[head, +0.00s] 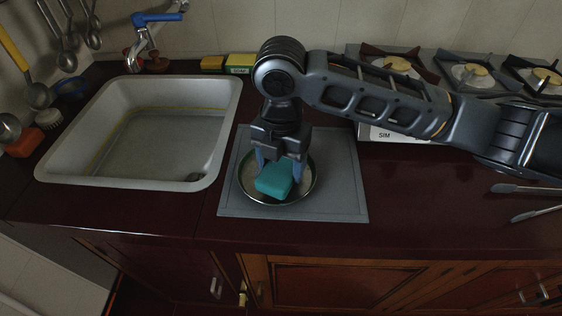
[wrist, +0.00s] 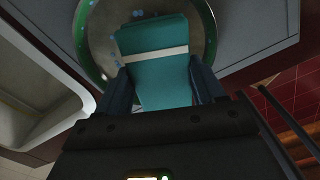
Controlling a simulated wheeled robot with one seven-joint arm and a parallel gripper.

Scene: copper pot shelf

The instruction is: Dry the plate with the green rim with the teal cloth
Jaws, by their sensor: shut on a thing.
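The green-rimmed plate (head: 302,191) lies on a grey mat (head: 343,200) on the dark red counter. In the wrist view its green rim (wrist: 82,35) curves around the cloth, with small bluish spots on the plate. The teal cloth (head: 273,180) is a folded block with a pale band, seen in the wrist view (wrist: 160,80). My gripper (head: 281,165) points down over the plate and is shut on the cloth. The cloth is over the plate's inside; I cannot tell whether it touches. The cloth and gripper hide part of the plate.
A white sink (head: 218,135) with a blue-handled tap (head: 157,17) is at the left. Yellow sponges (head: 240,63) lie behind. A stove with several burners (head: 470,75) is at the back right. Metal tongs (head: 530,212) lie at the right.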

